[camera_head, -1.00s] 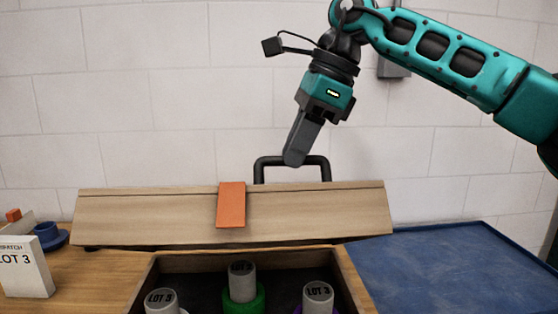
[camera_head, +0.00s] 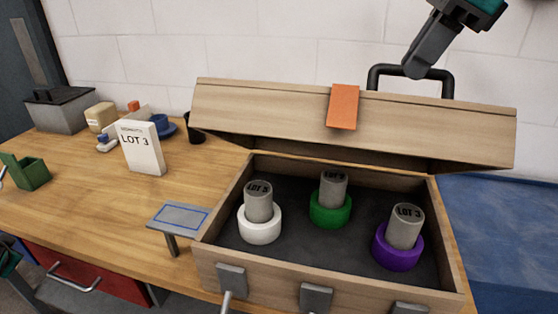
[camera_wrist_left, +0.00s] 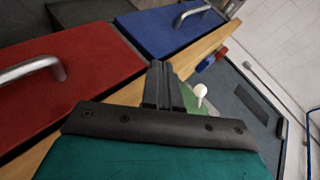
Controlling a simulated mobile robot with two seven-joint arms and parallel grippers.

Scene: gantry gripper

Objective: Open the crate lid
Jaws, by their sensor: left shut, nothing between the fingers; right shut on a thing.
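The wooden crate (camera_head: 265,286) stands on the bench in the head view. Its wooden lid (camera_head: 260,110) is raised and tilted back along the crate's rear edge, so the inside shows. An orange tab (camera_head: 343,107) hangs over the lid, and a black handle (camera_head: 449,83) stands behind its upper edge. My right gripper (camera_head: 416,68) is shut on the handle; its fingertips overlap the bar. My left gripper (camera_wrist_left: 165,88) is shut and empty in the left wrist view, away from the crate, near drawer fronts.
Grey-capped items in white, green (camera_head: 330,209) and purple (camera_head: 398,253) rings stand inside the crate. A LOT 3 card (camera_head: 142,150) and a small grey stand (camera_head: 180,217) are to the left. A blue mat (camera_head: 500,230) lies to the right. A red drawer (camera_wrist_left: 60,80) is near my left gripper.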

